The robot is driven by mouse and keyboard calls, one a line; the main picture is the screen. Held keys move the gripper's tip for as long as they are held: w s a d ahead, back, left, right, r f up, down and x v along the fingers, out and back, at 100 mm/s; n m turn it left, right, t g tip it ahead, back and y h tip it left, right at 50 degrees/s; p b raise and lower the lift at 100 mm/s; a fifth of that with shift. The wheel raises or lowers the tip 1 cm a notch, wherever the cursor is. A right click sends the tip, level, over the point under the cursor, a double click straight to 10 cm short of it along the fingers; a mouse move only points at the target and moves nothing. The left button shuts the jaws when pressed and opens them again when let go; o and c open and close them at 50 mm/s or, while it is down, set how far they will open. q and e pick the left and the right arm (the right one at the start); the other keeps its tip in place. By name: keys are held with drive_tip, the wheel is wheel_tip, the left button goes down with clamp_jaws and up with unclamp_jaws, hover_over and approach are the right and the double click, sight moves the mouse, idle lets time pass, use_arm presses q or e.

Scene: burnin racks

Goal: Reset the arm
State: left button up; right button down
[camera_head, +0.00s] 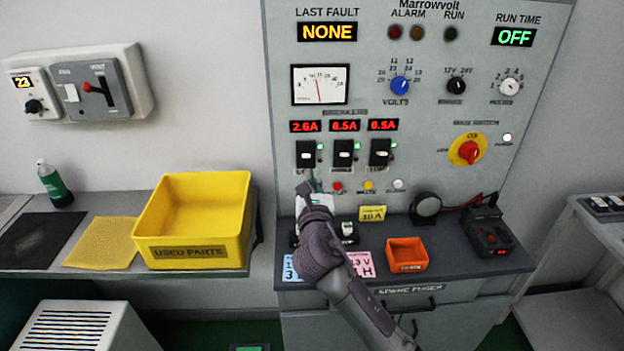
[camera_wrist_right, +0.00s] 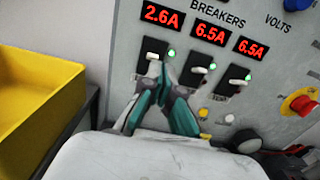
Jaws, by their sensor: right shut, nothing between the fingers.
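The grey panel (camera_head: 440,120) carries a row of three black breakers. The left breaker (camera_head: 306,154) is under a red 2.6A display, and the middle breaker (camera_head: 343,153) and right breaker (camera_head: 380,153) are under 6.5A displays. A green lamp glows beside each. My right gripper (camera_head: 312,183) is shut and empty just below the left breaker. In the right wrist view its teal fingertips (camera_wrist_right: 161,76) overlap the lower part of the left breaker (camera_wrist_right: 153,52); I cannot tell whether they touch it. My left gripper is out of view.
A yellow "USED PARTS" bin (camera_head: 196,252) stands on the left bench. An orange box (camera_head: 406,254) and a dark meter (camera_head: 488,232) stand on the shelf below the panel. A red rotary knob (camera_head: 469,151) is at the panel's right. A green bottle (camera_head: 55,185) is far left.

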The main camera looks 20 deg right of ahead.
drive_tip(key=shift+s+a, duration=0.1)
drive_tip(key=shift+s, duration=0.05)
drive_tip(key=s+d+f+m+g+y, duration=0.25)
drive_tip(key=s+f+m+g, duration=0.55)
drive_tip(key=s+f+m, duration=0.9)
drive_tip(key=s+a+f+m+g+y, duration=0.1)
drive_tip(key=s+f+m+g, duration=0.2)
drive_tip(key=s+m, duration=0.55)
drive_tip(key=s+a+f+m+g+y, duration=0.1)
drive_tip(key=s+f+m+g+y, duration=0.3)
drive_tip(key=s, duration=0.8)
wheel_tip(320, 180, down, 24)
drive_tip(key=s+m+h, duration=0.1)
drive_tip(key=h, duration=0.1)
drive_tip(key=s+d+f+g, duration=0.1)
drive_tip(key=s+d+f, duration=0.1)
drive_tip(key=s+f, duration=1.5)
drive_tip(key=shift+s+d+f+g, duration=0.2)
drive_tip(key=shift+f+g, duration=0.05)
drive_tip(key=shift+g, duration=0.05)
